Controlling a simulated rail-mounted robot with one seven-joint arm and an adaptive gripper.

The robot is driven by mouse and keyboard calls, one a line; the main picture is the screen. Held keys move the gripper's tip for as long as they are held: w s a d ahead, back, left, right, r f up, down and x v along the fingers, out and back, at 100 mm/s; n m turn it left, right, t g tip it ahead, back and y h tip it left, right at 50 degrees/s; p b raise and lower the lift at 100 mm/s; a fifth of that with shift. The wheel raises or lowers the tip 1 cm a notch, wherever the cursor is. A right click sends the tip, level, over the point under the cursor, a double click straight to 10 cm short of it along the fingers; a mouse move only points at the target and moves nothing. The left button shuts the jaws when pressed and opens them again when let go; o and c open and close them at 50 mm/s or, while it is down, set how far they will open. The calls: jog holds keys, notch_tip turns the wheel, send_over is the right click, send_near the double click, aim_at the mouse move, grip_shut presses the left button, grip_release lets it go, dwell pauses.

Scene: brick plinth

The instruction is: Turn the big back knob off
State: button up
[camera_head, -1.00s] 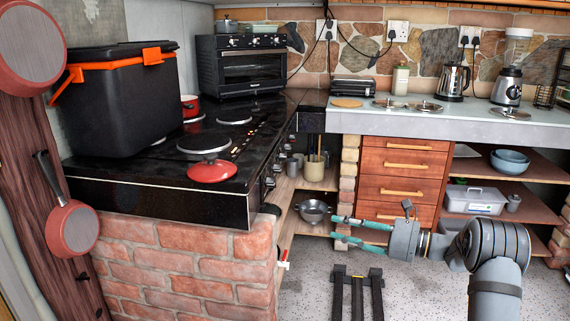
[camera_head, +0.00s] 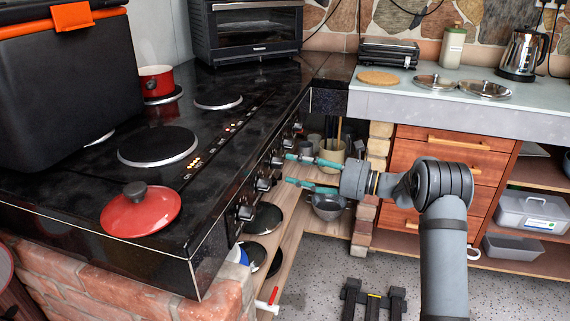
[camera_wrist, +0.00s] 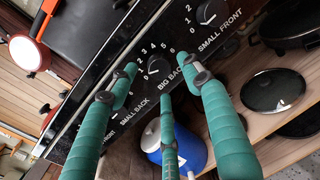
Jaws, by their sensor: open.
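The big back knob (camera_wrist: 155,68) is a dark dial on the stove's front panel in the wrist view. Its "BIG BACK" label and numbers show beside it. My gripper (camera_wrist: 159,76) has teal fingers spread open around the knob, with nothing between them that I can see gripped. Whether the fingers touch the knob is unclear. In the head view my gripper (camera_head: 288,168) points left at the row of knobs along the stove (camera_head: 75,215). Which knob there is the big back one is hard to tell.
The small front knob (camera_wrist: 207,13) sits close beside it at the upper right. A red lid (camera_head: 140,212) and a red pot (camera_head: 157,80) are on the stove top. A wooden shelf with a metal bowl (camera_head: 328,207) and pan lids (camera_head: 263,219) lies below the knobs.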

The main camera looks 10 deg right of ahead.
aim_at(282, 162)
jog(key=shift+x, duration=1.9)
jog(key=shift+s, duration=0.1)
jog(key=shift+c, duration=0.4)
jog(key=shift+r, duration=0.1)
jog(key=c, duration=1.1)
jog(key=shift+b, duration=0.6)
jog(key=n+b, duration=0.2)
jog(key=shift+f+b, duration=0.25)
jog(key=shift+b, duration=0.05)
jog(key=n+b, duration=0.3)
jog(key=b, duration=0.1)
jog(key=shift+r, duration=0.1)
jog(key=shift+r+n+t+y+b, duration=0.1)
jog(key=shift+n+t+y+b, duration=0.25)
jog(key=shift+n, duration=0.15)
jog(key=shift+r, duration=0.15)
